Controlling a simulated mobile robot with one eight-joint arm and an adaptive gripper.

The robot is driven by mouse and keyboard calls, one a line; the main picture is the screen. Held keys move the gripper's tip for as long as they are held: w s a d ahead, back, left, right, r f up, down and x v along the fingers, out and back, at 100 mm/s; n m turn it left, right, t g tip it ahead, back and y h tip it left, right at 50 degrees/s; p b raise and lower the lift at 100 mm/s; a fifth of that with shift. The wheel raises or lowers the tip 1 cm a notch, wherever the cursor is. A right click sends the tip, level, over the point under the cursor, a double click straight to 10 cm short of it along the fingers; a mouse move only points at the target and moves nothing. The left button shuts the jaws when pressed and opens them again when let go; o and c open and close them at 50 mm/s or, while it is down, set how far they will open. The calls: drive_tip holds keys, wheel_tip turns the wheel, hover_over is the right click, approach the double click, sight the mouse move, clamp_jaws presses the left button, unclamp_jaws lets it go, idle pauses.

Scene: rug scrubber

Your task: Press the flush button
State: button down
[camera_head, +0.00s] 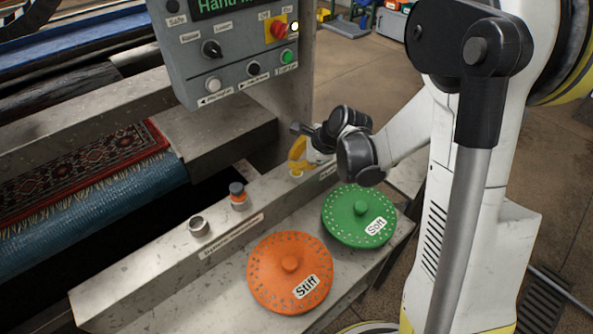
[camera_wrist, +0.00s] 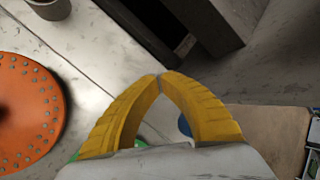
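A grey control panel (camera_head: 235,45) stands at the upper middle of the head view. Its lower row holds a white button (camera_head: 213,85), a black knob or button (camera_head: 253,69) and a green button (camera_head: 286,57). Their labels are too small to read surely, so I cannot tell which is the flush button. My gripper (camera_head: 297,168) has yellow fingers and is below the panel, over the metal ledge, apart from the buttons. In the wrist view its fingertips (camera_wrist: 160,76) meet with nothing between them. The panel's buttons are not in the wrist view.
An orange "Stiff" disc (camera_head: 290,287) and a green "Soft" disc (camera_head: 345,225) lie on the metal shelf. An orange-and-black knob (camera_head: 238,197) and a short metal cylinder (camera_head: 199,227) stand on the ledge. A red rug (camera_head: 90,165) lies at left. The space before the panel looks clear.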

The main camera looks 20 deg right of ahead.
drive_tip(key=shift+f, duration=0.1)
idle(0.4)
drive_tip(key=shift+f+b, duration=0.35)
drive_tip(key=shift+b, duration=0.1)
drive_tip(key=shift+f+b, duration=0.45)
idle(0.4)
drive_tip(key=shift+r, duration=0.1)
drive_tip(key=shift+r+p, duration=0.65)
drive_tip(key=shift+r, duration=0.15)
drive_tip(key=shift+r+p, duration=1.85)
drive_tip(key=shift+r, duration=0.65)
